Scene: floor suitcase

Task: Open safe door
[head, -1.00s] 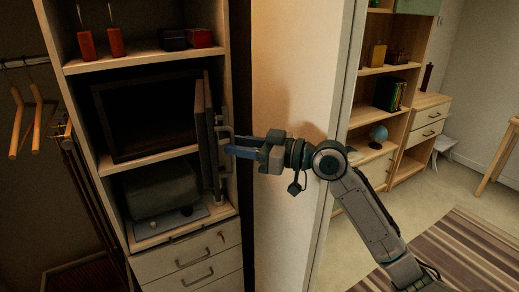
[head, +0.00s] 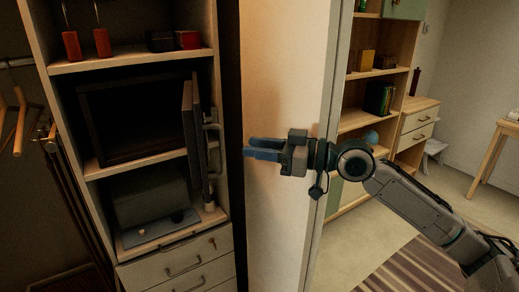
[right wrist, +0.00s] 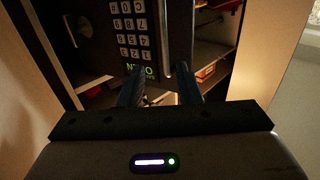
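The dark safe (head: 125,118) sits on a middle shelf of the cabinet. Its door (head: 191,135) stands swung out at the right side, seen nearly edge-on, with the dark interior exposed. A vertical bar handle (head: 214,140) is on the door's outer face. My right gripper (head: 247,148) is to the right of the handle, apart from it and empty. In the right wrist view, its two blue fingers (right wrist: 160,92) are spread. Beyond them are the door's keypad (right wrist: 133,30), a round knob (right wrist: 84,27) and the handle (right wrist: 164,30). My left gripper is not in view.
A grey box-like object (head: 150,196) is on the shelf below the safe, above drawers (head: 178,262). Hangers (head: 20,125) hang at the left.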

